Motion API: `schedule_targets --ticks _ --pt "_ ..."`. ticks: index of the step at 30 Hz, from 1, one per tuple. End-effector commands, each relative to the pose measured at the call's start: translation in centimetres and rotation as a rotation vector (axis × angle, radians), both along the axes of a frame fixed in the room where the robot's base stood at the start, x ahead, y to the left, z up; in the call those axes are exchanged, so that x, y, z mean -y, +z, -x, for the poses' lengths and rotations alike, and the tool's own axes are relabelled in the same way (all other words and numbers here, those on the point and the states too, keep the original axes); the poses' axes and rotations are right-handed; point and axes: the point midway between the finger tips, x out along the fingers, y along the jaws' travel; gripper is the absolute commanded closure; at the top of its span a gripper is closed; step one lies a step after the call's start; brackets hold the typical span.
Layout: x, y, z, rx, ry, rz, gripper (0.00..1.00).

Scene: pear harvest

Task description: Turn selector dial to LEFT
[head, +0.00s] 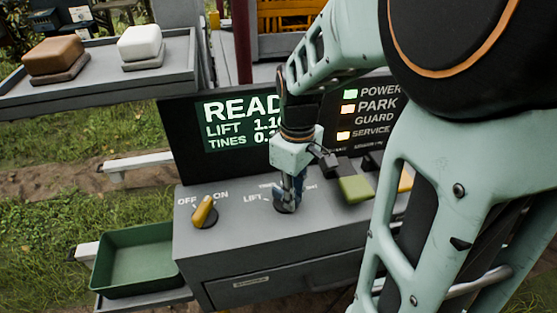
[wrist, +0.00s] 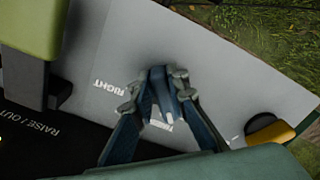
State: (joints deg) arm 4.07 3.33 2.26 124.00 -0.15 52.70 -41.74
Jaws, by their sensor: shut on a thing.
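The selector dial (head: 284,208) is on the grey console top, beside a label reading LIFT. My gripper (head: 291,188) points down over it and hides most of it. In the wrist view my gripper (wrist: 163,95) has its blue fingers closed around the dial's dark blue handle (wrist: 158,76). A RIGHT label (wrist: 119,89) is printed beside the dial there. Another label near the fingers is partly covered, so I cannot read the dial's exact setting.
A yellow OFF/ON knob (head: 204,213) stands left of the dial. Levers, one with a green handle (head: 355,188), stand to the right. The screen (head: 240,124) rises behind. A green tray (head: 134,260) sits at lower left, and a shelf (head: 100,80) holds two blocks.

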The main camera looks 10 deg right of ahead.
Motion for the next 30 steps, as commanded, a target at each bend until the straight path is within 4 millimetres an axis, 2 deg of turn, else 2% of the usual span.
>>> schedule_targets --ticks 21,30 --pt "-1.4 0.1 0.5 0.002 -0.675 0.0 1.0" --pt "-1.9 0.1 0.4 0.003 -0.898 -0.001 1.0"
